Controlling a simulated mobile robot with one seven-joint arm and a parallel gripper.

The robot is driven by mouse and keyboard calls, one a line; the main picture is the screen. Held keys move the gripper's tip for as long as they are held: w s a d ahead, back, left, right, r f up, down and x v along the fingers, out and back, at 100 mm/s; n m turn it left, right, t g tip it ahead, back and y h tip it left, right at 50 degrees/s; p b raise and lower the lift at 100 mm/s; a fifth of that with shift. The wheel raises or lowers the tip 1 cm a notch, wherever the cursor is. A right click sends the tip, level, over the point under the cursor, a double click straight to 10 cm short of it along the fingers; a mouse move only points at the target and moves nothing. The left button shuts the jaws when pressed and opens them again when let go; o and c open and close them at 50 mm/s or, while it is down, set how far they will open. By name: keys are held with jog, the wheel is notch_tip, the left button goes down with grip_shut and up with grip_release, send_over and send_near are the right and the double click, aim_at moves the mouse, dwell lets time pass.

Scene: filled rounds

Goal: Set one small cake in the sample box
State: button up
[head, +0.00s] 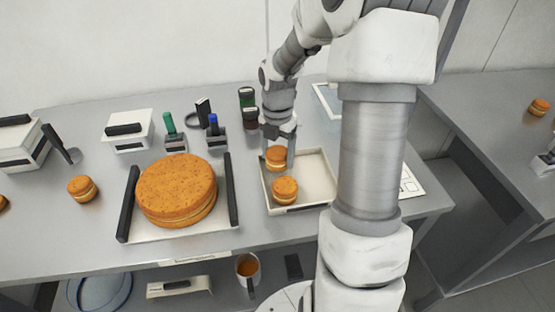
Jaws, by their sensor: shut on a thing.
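My gripper (279,148) points down at the back left corner of a shallow white open tray (318,182). It is shut on a small round orange-brown cake (276,159) with a pale filling. I cannot tell whether this cake touches the tray floor or is just above it. A second small cake (285,190) sits in the tray just in front of it. Another small cake (82,189) stands on the table at the left. No label shows which container is the sample box.
A large cake (176,187) on a board with black side handles stands left of the tray. White lidded boxes (128,136), a green-topped holder (175,138) and a blue-topped holder (214,133) stand behind. A cup (248,270) is on the lower shelf. My arm hides the tray's right side.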

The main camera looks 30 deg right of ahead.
aim_at(278, 152)
jog(key=shift+f, duration=0.9)
jog(key=shift+f, duration=0.1)
jog(key=o, duration=0.6)
jog(key=shift+f, duration=0.1)
notch_tip(278, 152, up, 12)
jog(key=shift+r+p, duration=0.2)
jog(key=shift+p, duration=0.7)
